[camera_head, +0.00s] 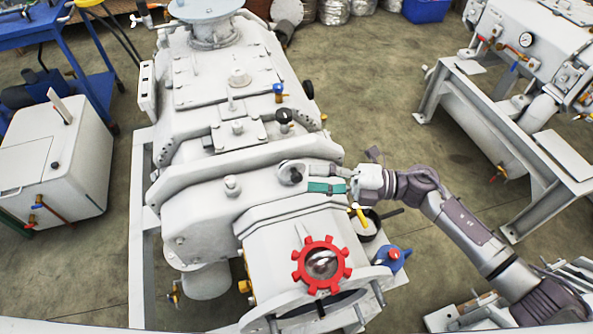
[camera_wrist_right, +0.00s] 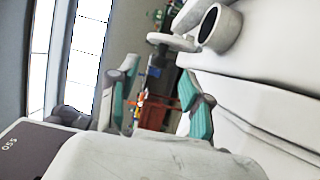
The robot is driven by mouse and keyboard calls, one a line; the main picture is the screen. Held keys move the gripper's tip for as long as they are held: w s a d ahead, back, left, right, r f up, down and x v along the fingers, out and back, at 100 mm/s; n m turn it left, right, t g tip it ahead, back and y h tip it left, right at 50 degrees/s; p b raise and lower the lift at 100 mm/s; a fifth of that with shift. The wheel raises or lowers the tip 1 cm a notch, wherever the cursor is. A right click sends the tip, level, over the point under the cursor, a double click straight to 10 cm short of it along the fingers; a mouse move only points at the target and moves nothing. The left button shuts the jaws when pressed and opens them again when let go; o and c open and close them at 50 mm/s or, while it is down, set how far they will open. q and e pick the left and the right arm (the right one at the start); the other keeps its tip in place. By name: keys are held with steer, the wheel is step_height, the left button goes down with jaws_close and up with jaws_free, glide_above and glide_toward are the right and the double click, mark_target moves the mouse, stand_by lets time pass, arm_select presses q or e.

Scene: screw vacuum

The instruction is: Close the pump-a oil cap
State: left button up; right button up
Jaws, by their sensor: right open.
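The light grey vacuum pump (camera_head: 200,205) fills the middle of the head view. A round grey fitting with a dark centre (camera_head: 291,173) sits on its upper face; I cannot tell for certain if this is the oil cap or its port. My right gripper (camera_head: 308,180) lies just right of this fitting, its teal-padded finger pointing left. In the right wrist view my right gripper (camera_wrist_right: 163,97) is open, with nothing between its teal pads. A pale round neck with a dark mouth (camera_wrist_right: 221,27) stands above and right of the fingers there. My left gripper is out of view.
A red toothed ring around a shiny dome (camera_head: 322,265) is on the pump's front end. A yellow-handled valve (camera_head: 358,214) and a blue-red fitting (camera_head: 393,257) lie below my right arm. A second machine (camera_head: 530,45) stands at right, a white cabinet (camera_head: 55,160) at left.

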mark_target(297, 181)
steer(key=a, duration=0.4)
steer(key=shift+w+r+p, duration=0.1)
steer(key=shift+r+p, duration=0.05)
steer(key=shift+p, duration=0.25)
steer(key=shift+w+a, duration=0.1)
steer(key=shift+a, duration=0.35)
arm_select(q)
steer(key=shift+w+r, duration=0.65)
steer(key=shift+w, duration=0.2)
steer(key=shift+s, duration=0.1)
arm_select(e)
steer(key=shift+c, duration=1.2)
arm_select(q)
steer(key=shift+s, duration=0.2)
arm_select(e)
jaws_close()
